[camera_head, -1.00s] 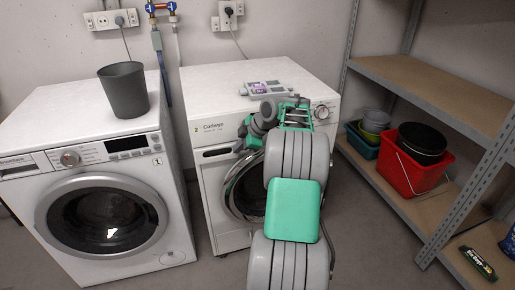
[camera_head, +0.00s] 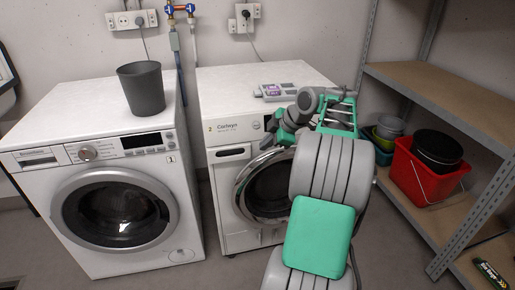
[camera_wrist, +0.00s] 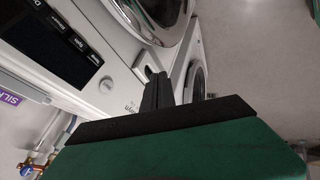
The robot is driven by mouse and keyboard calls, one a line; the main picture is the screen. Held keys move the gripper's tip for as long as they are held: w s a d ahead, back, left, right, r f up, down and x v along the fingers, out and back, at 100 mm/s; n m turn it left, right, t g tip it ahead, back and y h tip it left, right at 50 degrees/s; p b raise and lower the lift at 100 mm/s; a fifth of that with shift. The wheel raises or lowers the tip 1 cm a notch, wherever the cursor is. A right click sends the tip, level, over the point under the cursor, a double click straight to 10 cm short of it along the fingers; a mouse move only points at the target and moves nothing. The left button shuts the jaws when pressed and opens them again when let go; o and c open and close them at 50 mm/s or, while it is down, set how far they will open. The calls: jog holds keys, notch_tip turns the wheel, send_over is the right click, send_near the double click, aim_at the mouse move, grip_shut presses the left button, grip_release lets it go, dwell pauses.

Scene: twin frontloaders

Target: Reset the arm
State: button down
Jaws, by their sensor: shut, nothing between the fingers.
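My arm reaches up from the bottom of the head view, in front of the right machine (camera_head: 222,178). My gripper (camera_head: 270,141) is at the upper left end of the arm, by the upper front of that machine and partly hidden by the wrist links. In the wrist view my gripper (camera_wrist: 158,88) shows two dark fingers together, with nothing between them. Machine fronts with round doors lie beyond the fingers.
The left washing machine (camera_head: 120,160) carries a dark grey bin (camera_head: 142,88). At right, a metal shelf (camera_head: 440,92) holds a red bucket (camera_head: 425,175). Open floor shows in the wrist view.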

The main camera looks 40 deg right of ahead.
jog(key=s+a+r+m+g+p, duration=0.1)
jog(key=a+r+m+p, duration=0.2)
jog(key=a+r+p, duration=0.6)
jog(key=a+r+m+g+p, duration=0.15)
jog(key=a+r+p, duration=0.3)
jog(key=a, duration=0.85)
jog(key=s+a+r+m+h+p, duration=0.1)
jog(key=s+a+r+m+p, duration=0.1)
jog(key=s+a+p, duration=0.3)
jog(key=s+a+r+m+g+p, duration=0.1)
jog(key=s+a+m+p, duration=0.4)
jog(key=s, duration=0.6)
jog(key=a, duration=0.2)
jog(key=shift+s+a+r+h, duration=0.25)
jog(key=shift+a+r+h, duration=0.05)
jog(key=shift+r+h, duration=0.1)
jog(key=shift+g, duration=0.25)
